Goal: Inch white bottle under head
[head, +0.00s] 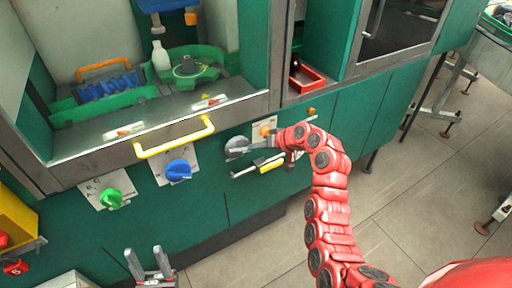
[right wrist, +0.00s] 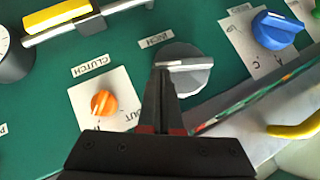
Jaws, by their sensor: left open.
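The white bottle (head: 160,57) stands upright at the left edge of the green rotary carousel (head: 205,72) inside the machine. A blue head (head: 162,6) with an orange part hangs above, cut off by the top edge. The grey round knob labelled INCH (right wrist: 187,72) is on the green front panel; it also shows in the head view (head: 236,146). My right gripper (right wrist: 164,70) has its fingers together at the knob's left side, by its pale ridge; whether they touch is unclear. My left gripper (head: 149,252) is open and empty at the bottom.
An orange CLUTCH knob (right wrist: 103,102) sits beside the grey one. A blue knob (head: 178,170), a green knob (head: 111,198) and a yellow handle (head: 175,140) are further left. A yellow-gripped bar (head: 270,164) is below my right gripper. A red tray (head: 307,78) is at right.

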